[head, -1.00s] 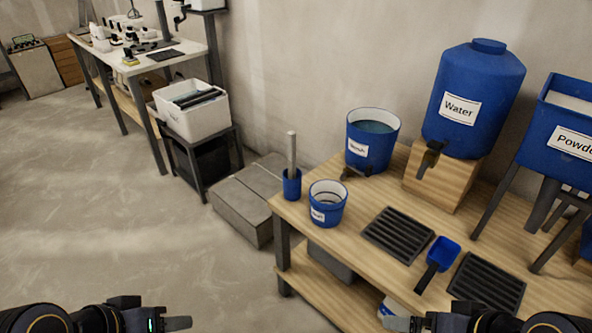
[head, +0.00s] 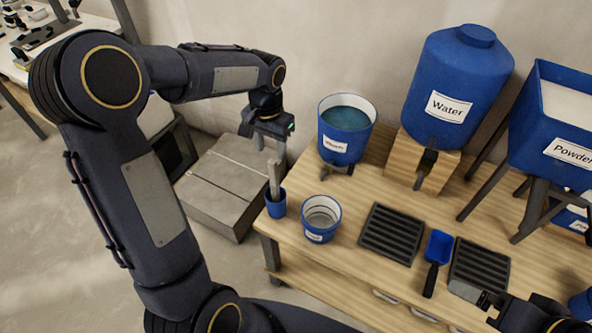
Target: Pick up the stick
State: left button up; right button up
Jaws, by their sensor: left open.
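The stick (head: 274,180) is a light grey rod standing nearly upright in a small blue cup (head: 276,206) at the left back corner of the wooden table. Its lower end is hidden inside the cup. My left gripper (head: 271,150) points down at the top of the stick, with its jaws open. I cannot tell whether the stick's top is between the fingers. My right gripper (head: 478,297) is low at the right, over the table's front edge near a black grate; its jaw opening is unclear.
On the wooden table (head: 340,250) stand a blue bucket (head: 345,140), a smaller bucket (head: 321,222), a water tank (head: 460,85), black grates (head: 391,234) and a blue scoop (head: 438,248). A powder bin (head: 560,125) is at right. Grey slabs (head: 225,190) lie behind the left arm.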

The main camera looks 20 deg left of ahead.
aim_at(272, 162)
pick_arm(q)
jog(key=shift+w+d+f, duration=0.1)
jog(key=shift+w+f, duration=0.05)
jog(key=shift+f, duration=0.5)
jog(key=shift+w+f, duration=0.15)
jog(key=shift+f, duration=0.45)
jog(key=shift+s+a+f, duration=0.1)
jog(key=shift+s+f, duration=0.05)
jog(key=shift+f, duration=1.25)
jog(key=shift+s+a+f, duration=0.1)
jog(key=shift+f, duration=1.25)
grip_shut()
